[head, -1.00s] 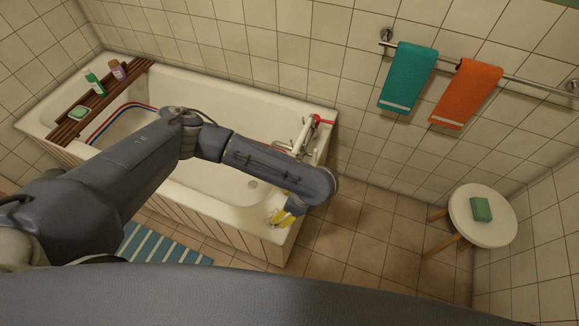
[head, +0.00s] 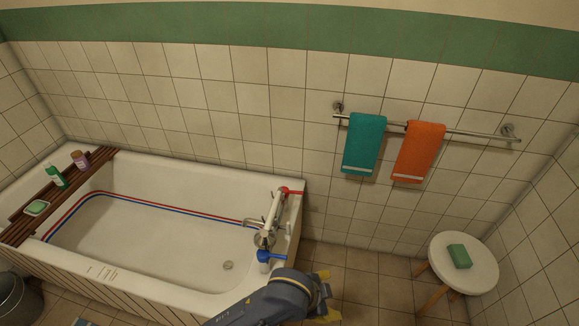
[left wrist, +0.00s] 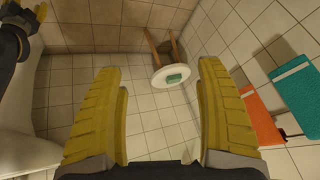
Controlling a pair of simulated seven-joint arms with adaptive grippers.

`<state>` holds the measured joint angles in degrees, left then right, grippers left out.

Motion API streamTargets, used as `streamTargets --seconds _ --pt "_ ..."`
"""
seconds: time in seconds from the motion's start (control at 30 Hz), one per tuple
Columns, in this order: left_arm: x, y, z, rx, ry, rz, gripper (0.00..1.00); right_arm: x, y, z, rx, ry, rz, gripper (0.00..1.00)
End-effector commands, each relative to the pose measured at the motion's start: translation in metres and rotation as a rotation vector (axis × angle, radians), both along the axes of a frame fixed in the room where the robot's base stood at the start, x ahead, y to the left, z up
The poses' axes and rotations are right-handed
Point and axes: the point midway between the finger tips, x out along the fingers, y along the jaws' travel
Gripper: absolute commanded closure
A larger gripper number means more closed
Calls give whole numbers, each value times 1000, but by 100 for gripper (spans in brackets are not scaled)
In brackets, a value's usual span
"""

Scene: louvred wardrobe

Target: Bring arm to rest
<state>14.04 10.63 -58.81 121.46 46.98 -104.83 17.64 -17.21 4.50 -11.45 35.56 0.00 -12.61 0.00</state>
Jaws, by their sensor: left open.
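My left gripper (head: 328,297), with yellow fingers, is at the bottom of the head view, in front of the tub's right end. In the left wrist view its two fingers (left wrist: 160,72) stand wide apart with nothing between them. The tub's blue tap handle (head: 270,256) is just up and left of the gripper, apart from it. The red tap handle (head: 291,190) is farther back by the chrome faucet (head: 268,222). A dark and yellow part at the top left of the left wrist view may be my right gripper, but its jaws are not clear.
The white bathtub (head: 190,302) fills the left, with a wooden rack (head: 18,232) across it. A round stool (head: 480,272) with a green block (head: 460,256) stands right. Teal (head: 364,143) and orange (head: 418,150) towels hang on a wall rail. The tiled floor between tub and stool is clear.

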Motion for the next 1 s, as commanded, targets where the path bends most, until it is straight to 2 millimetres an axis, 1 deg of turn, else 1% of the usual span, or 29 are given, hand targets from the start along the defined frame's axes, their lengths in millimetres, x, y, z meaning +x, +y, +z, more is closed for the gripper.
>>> streamTargets --seconds 0.07,0.17,0.27,0.3,0.37,0.4,0.47,0.5,0.6,0.7,0.8,1.0 --pt "5 16 4 -38 -16 91 27 0 0 0 0 0 0 56" --pt "15 47 6 -60 -49 211 27 0 0 0 0 0 0 56" --pt "21 87 4 -55 -82 334 27 0 0 0 0 0 0 56" --pt "23 106 3 -47 -96 386 27 0 -1 0 0 0 0 56" --pt "22 136 1 -25 -116 461 27 0 -1 0 -1 0 1 56" --pt "20 157 -1 -6 -129 510 27 0 -1 0 -1 0 1 56" --pt "14 191 -4 31 -151 582 27 0 -1 0 -1 1 1 56" --pt "9 215 -6 61 -165 627 27 0 -1 0 -1 1 1 56" --pt "-5 265 -8 135 -194 718 27 0 -2 0 -2 0 1 56" --pt "-18 302 -8 198 -216 778 27 0 -2 0 -2 0 1 56" --pt "-31 331 -7 252 -233 819 27 0 -2 0 -2 0 1 56" --pt "-54 376 -2 346 -255 880 27 0 -2 0 -2 0 1 56"
